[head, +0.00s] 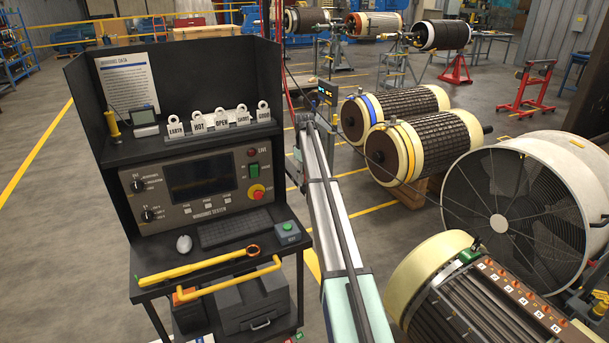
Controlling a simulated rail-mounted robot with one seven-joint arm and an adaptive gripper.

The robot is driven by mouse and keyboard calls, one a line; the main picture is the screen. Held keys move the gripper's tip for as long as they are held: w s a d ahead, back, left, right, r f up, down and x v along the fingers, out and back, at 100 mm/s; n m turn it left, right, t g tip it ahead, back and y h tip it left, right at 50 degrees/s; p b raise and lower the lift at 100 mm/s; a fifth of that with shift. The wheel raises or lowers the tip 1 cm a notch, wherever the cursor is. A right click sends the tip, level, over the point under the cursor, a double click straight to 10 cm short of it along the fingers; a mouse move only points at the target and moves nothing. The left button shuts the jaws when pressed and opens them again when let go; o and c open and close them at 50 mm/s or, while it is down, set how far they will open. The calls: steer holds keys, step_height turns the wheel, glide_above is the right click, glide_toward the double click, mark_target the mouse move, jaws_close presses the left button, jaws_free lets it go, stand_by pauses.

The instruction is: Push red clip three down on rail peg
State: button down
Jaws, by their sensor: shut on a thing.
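A rotor (432,278) with a cream end ring lies at the lower right, cut off by the picture's edge. A brown strip (511,297) runs along its top and carries a row of small white tags with reddish marks. I cannot make out red clip three or a separate rail peg. My gripper is not visible, nor is anything it holds.
A black test bench (218,258) stands at left with yellow bars across its front. A large caged fan (518,212) stands behind the rotor. Two banded rotors (433,143) rest on wooden supports at centre right. Grey floor (55,230) is open at far left.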

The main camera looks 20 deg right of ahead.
steer(key=shift+f, duration=0.5)
stand_by(0.3)
steer(key=c, duration=0.8)
jaws_free()
steer(key=shift+r, duration=0.1)
